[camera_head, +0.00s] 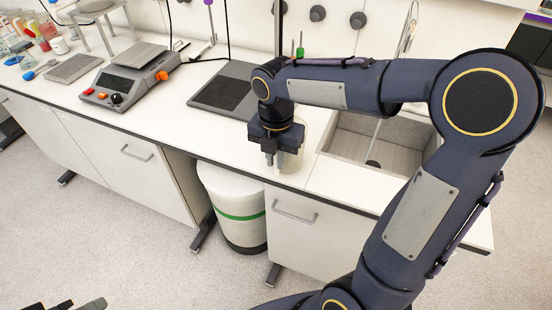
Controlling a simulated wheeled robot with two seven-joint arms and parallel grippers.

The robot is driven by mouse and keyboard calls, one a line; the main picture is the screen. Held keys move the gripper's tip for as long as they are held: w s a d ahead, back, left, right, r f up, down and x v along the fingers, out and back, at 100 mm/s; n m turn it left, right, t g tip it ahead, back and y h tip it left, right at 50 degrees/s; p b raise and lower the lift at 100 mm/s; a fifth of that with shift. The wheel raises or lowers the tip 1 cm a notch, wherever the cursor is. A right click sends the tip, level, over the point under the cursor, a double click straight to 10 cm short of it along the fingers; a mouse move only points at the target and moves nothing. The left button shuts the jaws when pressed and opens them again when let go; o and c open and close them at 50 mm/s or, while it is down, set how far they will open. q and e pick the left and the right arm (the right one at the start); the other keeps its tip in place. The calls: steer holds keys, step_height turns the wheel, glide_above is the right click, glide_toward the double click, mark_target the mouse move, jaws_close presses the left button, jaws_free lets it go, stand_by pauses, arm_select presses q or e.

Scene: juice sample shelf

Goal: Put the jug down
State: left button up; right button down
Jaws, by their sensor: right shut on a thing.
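The pale, see-through jug (292,160) is at the front edge of the white bench, just left of the sink, and shows mostly behind my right gripper. My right gripper (270,160) points down and is shut on the jug at its near left side. The gripper and wrist hide part of the jug. I cannot tell whether the jug's bottom touches the bench. Only dark and grey tips of my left gripper (75,306) show at the bottom left edge, far from the jug, and its jaws cannot be made out.
A sink (350,150) lies right of the jug, partly behind my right arm. A dark flat plate (222,88) is behind the gripper. A grey device with knobs (125,78) stands left. The bench (185,105) between them is clear. A white bin (235,205) stands below.

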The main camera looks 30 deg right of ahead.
steer(key=shift+f, duration=0.35)
steer(key=c, duration=1.4)
jaws_free()
steer(key=shift+f, duration=0.1)
steer(key=shift+c, duration=0.2)
